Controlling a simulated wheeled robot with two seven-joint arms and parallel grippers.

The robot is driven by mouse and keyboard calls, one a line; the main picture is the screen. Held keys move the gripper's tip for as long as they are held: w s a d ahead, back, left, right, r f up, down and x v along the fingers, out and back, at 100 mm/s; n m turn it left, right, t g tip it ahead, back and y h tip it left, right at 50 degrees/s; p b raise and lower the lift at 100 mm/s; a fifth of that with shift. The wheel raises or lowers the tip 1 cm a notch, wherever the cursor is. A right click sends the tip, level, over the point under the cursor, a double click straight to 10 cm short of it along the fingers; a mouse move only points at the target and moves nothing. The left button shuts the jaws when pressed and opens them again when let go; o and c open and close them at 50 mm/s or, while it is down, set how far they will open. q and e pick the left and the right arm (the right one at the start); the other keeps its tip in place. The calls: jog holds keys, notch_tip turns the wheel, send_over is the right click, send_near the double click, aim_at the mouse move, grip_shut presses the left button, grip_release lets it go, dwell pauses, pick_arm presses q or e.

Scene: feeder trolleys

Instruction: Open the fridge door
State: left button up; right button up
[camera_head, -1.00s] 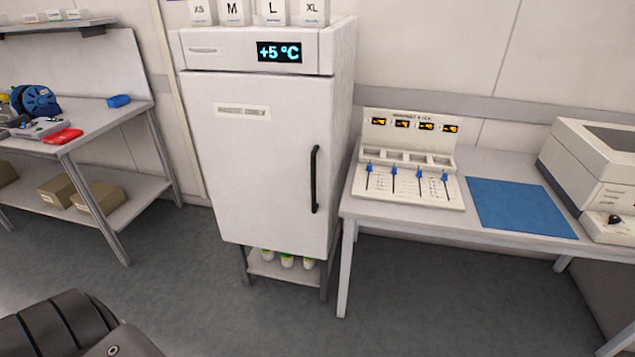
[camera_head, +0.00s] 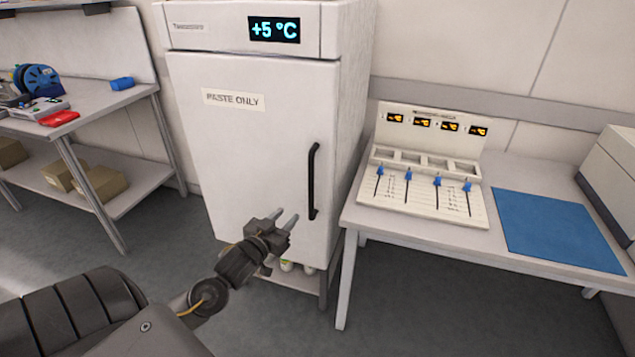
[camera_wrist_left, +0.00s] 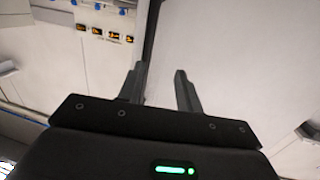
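The white fridge (camera_head: 230,150) stands in the middle of the head view, with its door shut, a "PASTE ONLY" label and a +5 °C display. Its black vertical handle (camera_head: 312,181) is on the right side of the door. My left gripper (camera_head: 287,217) is in front of the lower door, a little left of and below the handle, apart from it. In the left wrist view its two fingers (camera_wrist_left: 160,85) are spread with nothing between them, and the pale door (camera_wrist_left: 225,60) fills the background. My right gripper is not in view.
A table (camera_head: 395,224) with a slider panel (camera_head: 425,165) and a blue mat (camera_head: 555,230) stands right of the fridge. A workbench (camera_head: 100,105) with a red item and a blue reel stands at the left. Grey floor is clear in front.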

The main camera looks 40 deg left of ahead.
pick_arm(q)
jog(key=w+r, duration=0.3)
jog(key=w, duration=0.8)
jog(key=shift+a+t+p, duration=0.25)
jog(key=shift+t+p, duration=0.1)
jog(key=shift+t, duration=0.05)
jog(key=shift+c, duration=0.3)
